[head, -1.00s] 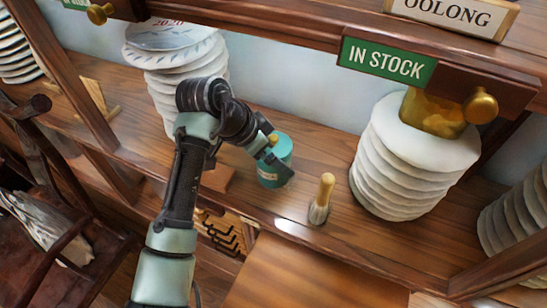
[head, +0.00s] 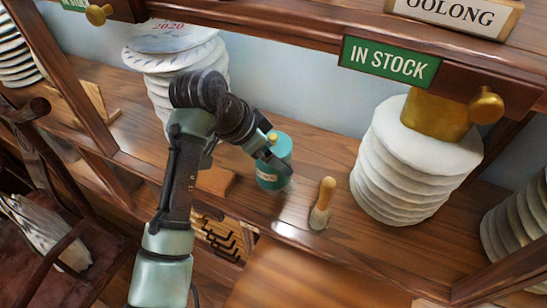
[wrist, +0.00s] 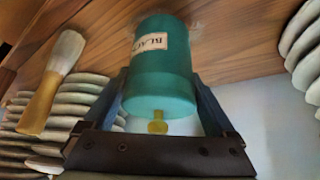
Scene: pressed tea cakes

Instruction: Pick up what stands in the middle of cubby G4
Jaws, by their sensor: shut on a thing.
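A teal tea canister (head: 275,162) with a yellow knob on its lid stands upright at the middle of the wooden cubby shelf in the head view. My gripper (head: 282,172) reaches it from the left and is shut on it. In the wrist view the canister (wrist: 160,75) sits between the two fingers of my gripper (wrist: 160,95), which touch its sides. A label with dark letters, partly readable, shows on it. The canister's base looks at or very near the shelf; I cannot tell whether it is lifted. No cubby number is visible.
A brush with a wooden handle (head: 326,193) stands just right of the canister. Stacks of pale wrapped tea cakes stand to the right (head: 410,165) and behind left (head: 180,75).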

